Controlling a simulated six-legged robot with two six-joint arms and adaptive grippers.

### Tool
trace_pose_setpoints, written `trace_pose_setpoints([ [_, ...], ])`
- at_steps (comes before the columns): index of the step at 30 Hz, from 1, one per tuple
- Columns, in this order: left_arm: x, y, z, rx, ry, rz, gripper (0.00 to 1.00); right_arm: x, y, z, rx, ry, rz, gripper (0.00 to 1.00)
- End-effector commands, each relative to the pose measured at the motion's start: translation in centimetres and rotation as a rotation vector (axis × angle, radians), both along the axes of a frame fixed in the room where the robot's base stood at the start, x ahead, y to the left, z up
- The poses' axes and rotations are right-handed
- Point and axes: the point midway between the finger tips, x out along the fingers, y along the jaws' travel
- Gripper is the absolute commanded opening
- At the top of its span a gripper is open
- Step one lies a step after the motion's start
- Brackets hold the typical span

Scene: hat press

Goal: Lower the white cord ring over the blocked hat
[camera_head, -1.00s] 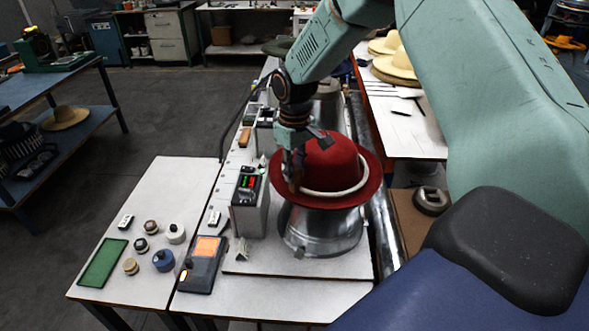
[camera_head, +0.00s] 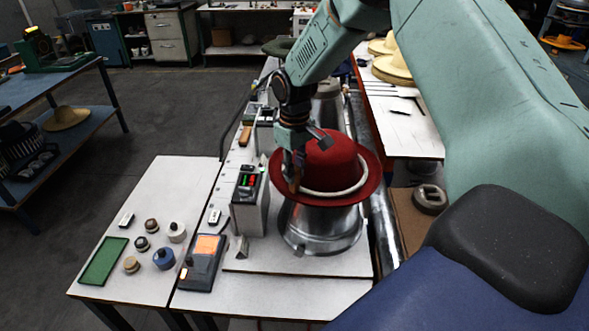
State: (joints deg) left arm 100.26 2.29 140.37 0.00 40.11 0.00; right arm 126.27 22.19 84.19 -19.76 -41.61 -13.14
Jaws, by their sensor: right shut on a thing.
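The red hat (camera_head: 333,158) sits on a round metal block (camera_head: 321,233) on the white bench. The white cord ring (camera_head: 339,192) lies around the hat near where crown meets brim, with its near side showing. Its far side is hidden behind the crown. My right gripper (camera_head: 292,180) points down at the left side of the hat, over the brim, and is shut on the cord ring. The exact finger contact is too small to see. My left gripper is not in view.
A control box with lit displays (camera_head: 247,197) stands close to the left of the hat. A grey and orange device (camera_head: 203,262) lies on the bench front. Several small knobs and a green mat (camera_head: 104,261) lie on the left table. Straw hats (camera_head: 394,68) sit behind.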

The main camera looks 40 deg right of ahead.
Motion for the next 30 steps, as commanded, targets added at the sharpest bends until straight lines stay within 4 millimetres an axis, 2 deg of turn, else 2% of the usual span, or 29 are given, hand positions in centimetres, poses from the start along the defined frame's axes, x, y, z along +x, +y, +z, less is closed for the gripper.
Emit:
trace_pose_setpoints([
  [1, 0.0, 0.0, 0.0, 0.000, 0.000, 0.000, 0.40, 0.0, 0.0, 0.0, 0.000, 0.000, 0.000, 0.00],
  [2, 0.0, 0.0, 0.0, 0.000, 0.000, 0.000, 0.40, 0.0, 0.0, 0.0, 0.000, 0.000, 0.000, 0.22],
  [10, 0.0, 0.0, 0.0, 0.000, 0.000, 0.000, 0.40, 0.0, 0.0, 0.0, 0.000, 0.000, 0.000, 0.45],
  [20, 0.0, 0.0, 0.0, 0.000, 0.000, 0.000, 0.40, 0.0, 0.0, 0.0, 0.000, 0.000, 0.000, 0.46],
  [30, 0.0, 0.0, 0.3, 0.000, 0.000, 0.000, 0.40, 0.0, 0.0, 2.0, 0.000, -0.001, -0.001, 0.46],
])
